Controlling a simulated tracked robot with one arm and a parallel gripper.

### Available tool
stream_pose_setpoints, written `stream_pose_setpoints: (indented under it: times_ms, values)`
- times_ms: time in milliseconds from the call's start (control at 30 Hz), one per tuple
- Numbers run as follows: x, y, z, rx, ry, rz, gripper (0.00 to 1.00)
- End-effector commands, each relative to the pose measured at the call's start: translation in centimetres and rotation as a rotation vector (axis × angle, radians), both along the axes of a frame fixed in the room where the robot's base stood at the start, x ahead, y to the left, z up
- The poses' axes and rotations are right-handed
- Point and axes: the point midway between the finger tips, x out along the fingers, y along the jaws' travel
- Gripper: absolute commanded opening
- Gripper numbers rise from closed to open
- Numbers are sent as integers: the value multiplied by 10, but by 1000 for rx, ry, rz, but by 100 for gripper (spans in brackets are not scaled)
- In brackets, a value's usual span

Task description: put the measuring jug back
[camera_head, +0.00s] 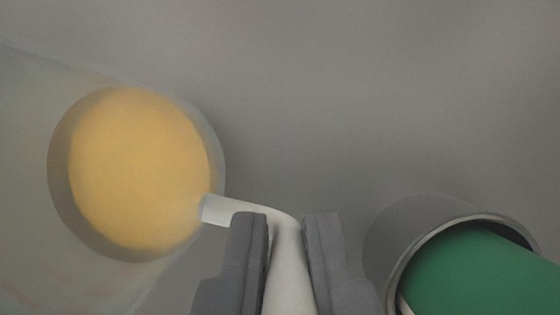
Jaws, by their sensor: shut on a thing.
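The measuring jug (25,165) is at the left, a translucent body with faint reddish marks near its lower left. A round yellow area (138,168) shows in it; I cannot tell how deep it lies. The jug's white handle (285,255) bends from the jug's right side down between my fingers. My gripper (283,225) is shut on this handle, at the bottom centre. The jug's left part is cut off by the picture's edge, and the lower handle runs out of view.
A grey round container (400,225) with a pale rim stands at the lower right, close to my right finger. Something green (480,275) fills its opening. The plain grey surface (380,90) above and between is clear.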

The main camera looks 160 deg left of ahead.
Motion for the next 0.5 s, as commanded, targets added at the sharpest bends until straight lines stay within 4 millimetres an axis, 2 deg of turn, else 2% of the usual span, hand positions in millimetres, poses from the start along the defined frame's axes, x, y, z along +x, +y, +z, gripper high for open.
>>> stream_pose_setpoints:
  times_ms: [167, 400, 500]
  values:
    - [1, 0, -8, 0, 0, 0, 0]
    - [0, 0, -33, 0, 1, 0, 0]
    - [1, -1, -35, 0, -1, -1, 0]
